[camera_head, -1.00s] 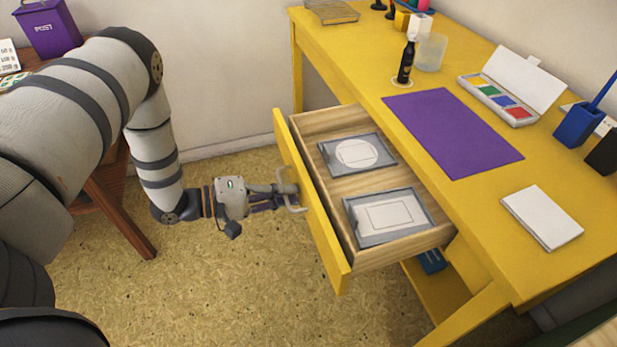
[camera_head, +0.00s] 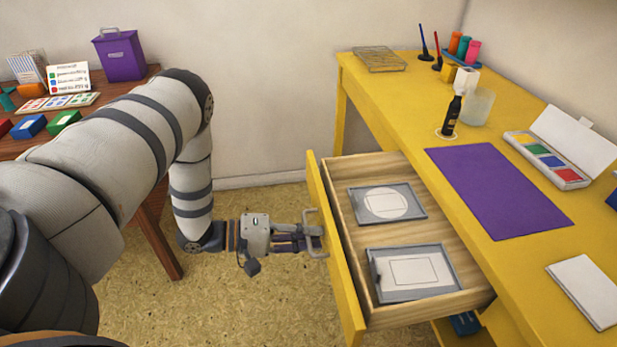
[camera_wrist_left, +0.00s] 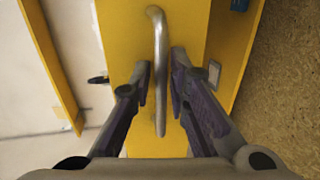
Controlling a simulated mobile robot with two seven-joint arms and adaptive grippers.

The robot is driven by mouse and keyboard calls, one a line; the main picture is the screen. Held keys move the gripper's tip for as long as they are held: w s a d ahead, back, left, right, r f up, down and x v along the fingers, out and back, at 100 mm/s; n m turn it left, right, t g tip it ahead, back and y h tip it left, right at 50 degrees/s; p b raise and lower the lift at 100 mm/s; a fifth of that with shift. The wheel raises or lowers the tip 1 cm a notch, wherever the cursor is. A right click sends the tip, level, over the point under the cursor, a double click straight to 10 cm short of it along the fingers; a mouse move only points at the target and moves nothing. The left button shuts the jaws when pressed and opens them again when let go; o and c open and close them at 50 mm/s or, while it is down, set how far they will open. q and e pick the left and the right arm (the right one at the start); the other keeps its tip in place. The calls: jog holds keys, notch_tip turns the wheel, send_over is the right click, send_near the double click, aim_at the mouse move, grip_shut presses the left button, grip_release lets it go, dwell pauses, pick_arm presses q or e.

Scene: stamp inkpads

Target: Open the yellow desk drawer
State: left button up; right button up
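The yellow desk drawer (camera_head: 334,250) stands well out from the yellow desk (camera_head: 402,108), its wooden inside showing. Two grey trays lie in it: one with a white disc (camera_head: 387,203) at the back, one with a white rectangle (camera_head: 413,272) in front. The metal handle (camera_head: 312,232) is on the drawer's front. My left gripper (camera_head: 314,243) is at this handle. In the left wrist view, the handle (camera_wrist_left: 158,50) runs between the two fingers (camera_wrist_left: 160,78), which are close in on either side of it. My right gripper is not in view.
On the desk are a purple mat (camera_head: 497,190), a black bottle (camera_head: 451,116), a paint box (camera_head: 550,158) and a white pad (camera_head: 588,290). A brown table (camera_head: 155,235) with a purple post box (camera_head: 120,55) stands at left. The floor (camera_head: 230,305) before the drawer is clear.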

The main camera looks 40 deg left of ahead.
pick_arm(q)
jog(key=v, duration=1.2)
jog(key=w+d+f+m+g+y+p, duration=0.25)
jog(key=d+f+y, duration=0.25)
jog(key=d+f, duration=0.25)
jog(key=s+d+f+m+g+y, duration=0.2)
jog(key=s+d+g, duration=0.2)
jog(key=s, duration=0.2)
jog(key=s+d+m+g+y, duration=0.1)
jog(key=s+g, duration=0.3)
jog(key=s, duration=0.6)
jog(key=s+d+r+m+g+y+p, duration=0.1)
jog(key=s+d+m+g, duration=0.2)
jog(key=s, duration=0.8)
jog(key=shift+d+r+m+g+y+p, duration=0.25)
jog(key=shift+r+m+g+y+p, duration=0.05)
jog(key=shift+m+g, duration=0.4)
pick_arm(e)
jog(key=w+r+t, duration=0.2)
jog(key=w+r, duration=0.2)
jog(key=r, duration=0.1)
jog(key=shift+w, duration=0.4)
